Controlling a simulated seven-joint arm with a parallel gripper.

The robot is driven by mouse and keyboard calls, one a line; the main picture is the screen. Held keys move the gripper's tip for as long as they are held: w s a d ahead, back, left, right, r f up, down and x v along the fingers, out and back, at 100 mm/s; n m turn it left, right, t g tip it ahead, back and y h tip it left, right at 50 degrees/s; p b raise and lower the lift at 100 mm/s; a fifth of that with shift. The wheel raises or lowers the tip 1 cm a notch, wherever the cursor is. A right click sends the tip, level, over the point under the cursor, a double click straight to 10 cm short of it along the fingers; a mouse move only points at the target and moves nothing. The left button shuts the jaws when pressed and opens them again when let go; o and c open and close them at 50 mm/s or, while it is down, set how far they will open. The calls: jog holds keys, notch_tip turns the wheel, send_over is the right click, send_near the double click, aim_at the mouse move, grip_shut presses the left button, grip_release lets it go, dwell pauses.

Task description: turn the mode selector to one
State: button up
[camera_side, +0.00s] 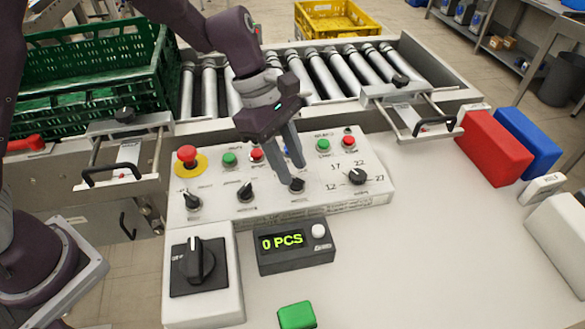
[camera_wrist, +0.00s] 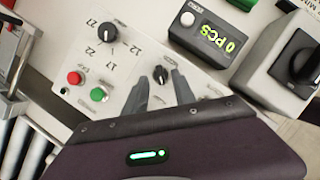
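The control panel (camera_side: 225,215) carries several black selector knobs in its front row. Their labels are too small to read, so I cannot tell which is the mode selector. My gripper (camera_side: 291,167) points down at the right knob of that row (camera_side: 297,185). In the wrist view this knob (camera_wrist: 161,74) shows in the gap between the tips of my open gripper (camera_wrist: 162,82), with space visible on both sides. I cannot tell whether a finger touches it. The middle knob (camera_side: 245,192) and left knob (camera_side: 192,201) stand to its left.
A numbered dial (camera_side: 357,176) is right of the gripper; an emergency stop (camera_side: 187,155) and coloured buttons line the panel's back. A counter display (camera_side: 282,242) reads 0 PCS. A large rotary switch (camera_side: 195,262) is front left. Rollers (camera_side: 345,80) and a green crate (camera_side: 85,80) lie behind.

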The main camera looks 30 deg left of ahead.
jog(key=shift+x, duration=0.9)
jog(key=shift+c, duration=0.4)
grip_shut()
